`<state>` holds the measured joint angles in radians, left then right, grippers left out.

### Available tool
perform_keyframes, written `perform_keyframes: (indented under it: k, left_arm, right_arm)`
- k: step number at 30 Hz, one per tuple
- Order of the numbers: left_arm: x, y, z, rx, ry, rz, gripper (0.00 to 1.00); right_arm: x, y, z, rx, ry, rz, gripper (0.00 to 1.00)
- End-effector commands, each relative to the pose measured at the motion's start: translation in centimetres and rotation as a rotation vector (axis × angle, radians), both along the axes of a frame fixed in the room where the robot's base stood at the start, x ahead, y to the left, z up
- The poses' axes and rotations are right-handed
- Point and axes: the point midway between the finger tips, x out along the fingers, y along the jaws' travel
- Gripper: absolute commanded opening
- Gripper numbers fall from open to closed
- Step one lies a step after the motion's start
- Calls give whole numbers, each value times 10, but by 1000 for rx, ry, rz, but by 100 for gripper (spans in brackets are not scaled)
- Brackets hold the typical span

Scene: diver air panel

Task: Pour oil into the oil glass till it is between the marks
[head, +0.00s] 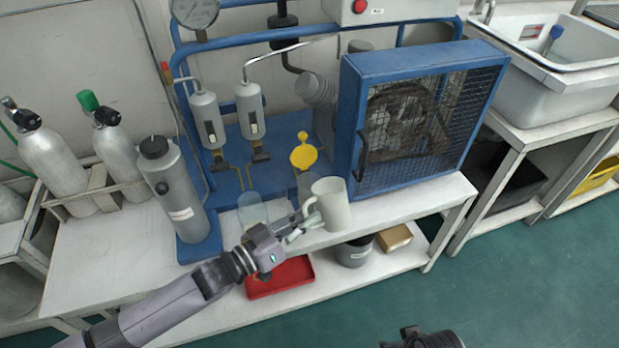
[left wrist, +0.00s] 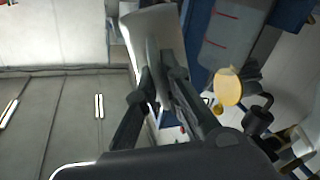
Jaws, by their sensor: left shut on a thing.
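My left gripper (head: 303,217) is shut on the handle of a pale jug (head: 333,204), held roughly upright at the bench's front edge. In the left wrist view the jug (left wrist: 152,32) stands past my left fingers (left wrist: 165,90). A clear glass with two red marks (left wrist: 215,42) is beside it there; no oil level can be made out. In the head view a clear glass (head: 308,184) is partly hidden behind the jug, below a raised yellow cap (head: 304,153). Another clear vessel (head: 253,210) stands to the left. The jug's inside is hidden. My right gripper's fingers are out of view.
A blue fan cage (head: 425,110) stands close right of the jug. A grey canister (head: 172,185) stands left on the bench (head: 110,255). A red tray (head: 280,277), a dark bucket (head: 354,251) and a box (head: 394,238) are on the lower shelf.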

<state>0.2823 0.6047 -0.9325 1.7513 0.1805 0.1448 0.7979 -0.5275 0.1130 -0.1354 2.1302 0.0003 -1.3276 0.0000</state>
Motion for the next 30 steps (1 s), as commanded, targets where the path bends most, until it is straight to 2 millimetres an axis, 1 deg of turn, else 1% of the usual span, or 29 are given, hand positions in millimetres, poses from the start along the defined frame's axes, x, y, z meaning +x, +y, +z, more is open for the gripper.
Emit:
perform_keyframes:
  k: [1,9,12,15,18,24,30]
  left_arm:
    - [1,1,9,-8,9,-1,0]
    - [7,5,31,-60,83,0,0]
    - [19,14,38,-160,218,-1,0]
    - [16,12,37,-182,255,-2,0]
    - [18,12,43,-205,283,-1,0]
    - [18,13,44,-241,335,-2,0]
    - [18,13,42,-267,370,-3,0]
  right_arm:
    - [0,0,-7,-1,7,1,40]
    - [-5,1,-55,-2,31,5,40]
    - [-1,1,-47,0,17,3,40]
    - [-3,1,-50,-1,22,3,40]
    - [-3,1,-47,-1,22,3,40]
    - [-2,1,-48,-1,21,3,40]
    - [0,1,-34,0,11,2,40]
